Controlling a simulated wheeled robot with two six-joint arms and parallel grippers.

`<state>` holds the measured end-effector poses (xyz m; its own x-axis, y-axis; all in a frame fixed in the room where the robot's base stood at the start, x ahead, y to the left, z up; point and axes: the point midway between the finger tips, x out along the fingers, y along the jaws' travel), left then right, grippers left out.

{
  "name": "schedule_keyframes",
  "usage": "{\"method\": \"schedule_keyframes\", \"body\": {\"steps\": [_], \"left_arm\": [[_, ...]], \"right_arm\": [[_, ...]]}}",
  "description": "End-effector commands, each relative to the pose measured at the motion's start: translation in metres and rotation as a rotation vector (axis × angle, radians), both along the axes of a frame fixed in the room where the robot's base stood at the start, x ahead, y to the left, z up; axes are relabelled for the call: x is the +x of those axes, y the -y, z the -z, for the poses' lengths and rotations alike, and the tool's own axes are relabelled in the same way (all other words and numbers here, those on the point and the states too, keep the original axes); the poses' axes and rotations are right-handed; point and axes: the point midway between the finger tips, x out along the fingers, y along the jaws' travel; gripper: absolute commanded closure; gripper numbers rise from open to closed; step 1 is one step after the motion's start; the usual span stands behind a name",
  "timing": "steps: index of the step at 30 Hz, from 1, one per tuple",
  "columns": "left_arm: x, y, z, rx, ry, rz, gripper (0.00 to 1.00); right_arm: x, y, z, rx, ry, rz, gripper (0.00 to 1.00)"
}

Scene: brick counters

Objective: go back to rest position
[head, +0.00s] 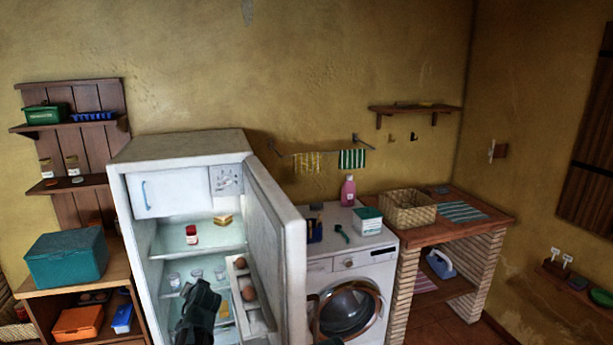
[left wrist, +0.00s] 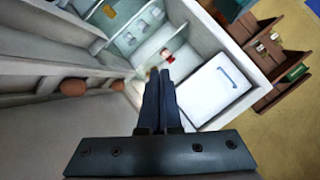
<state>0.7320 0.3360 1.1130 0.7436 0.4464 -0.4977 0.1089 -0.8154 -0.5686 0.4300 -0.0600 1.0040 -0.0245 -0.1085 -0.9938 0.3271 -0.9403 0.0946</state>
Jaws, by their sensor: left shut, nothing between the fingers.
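My left gripper (head: 203,290) is in front of the open fridge (head: 180,145), low and close to the inner side of its open door (head: 277,225). In the left wrist view the two dark fingers (left wrist: 160,78) are together with nothing between them and point towards the fridge interior. The gripper hides part of the lower shelves in the head view.
The door racks hold brown eggs (head: 249,293). A red-lidded jar (head: 191,234) and several glasses stand on the fridge shelves. A washing machine (head: 372,262) stands right of the door. A wooden cabinet with a teal box (head: 66,258) is at left.

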Motion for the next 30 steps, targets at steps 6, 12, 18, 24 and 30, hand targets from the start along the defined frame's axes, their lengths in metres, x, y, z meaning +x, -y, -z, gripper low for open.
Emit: {"method": "schedule_keyframes", "body": {"steps": [6,12,18,24,30], "left_arm": [[-0.091,0.124,0.064,-0.205,-0.318,0.003,1.0],[-0.19,0.211,0.1,-0.318,-0.63,0.035,1.0],[-0.269,0.26,0.111,-0.361,-0.866,0.071,1.0],[-0.301,0.275,0.112,-0.37,-0.964,0.086,1.0],[-0.302,0.276,0.112,-0.37,-0.971,0.086,1.0]], "right_arm": [[0.0,0.0,0.002,0.0,0.0,0.0,0.5],[0.0,0.0,0.003,0.0,0.0,0.0,0.5],[0.0,0.0,0.003,0.0,0.0,0.0,0.5],[0.0,0.0,0.003,0.0,0.0,0.0,0.5],[0.0,0.0,0.003,0.0,0.0,0.0,0.5]]}}
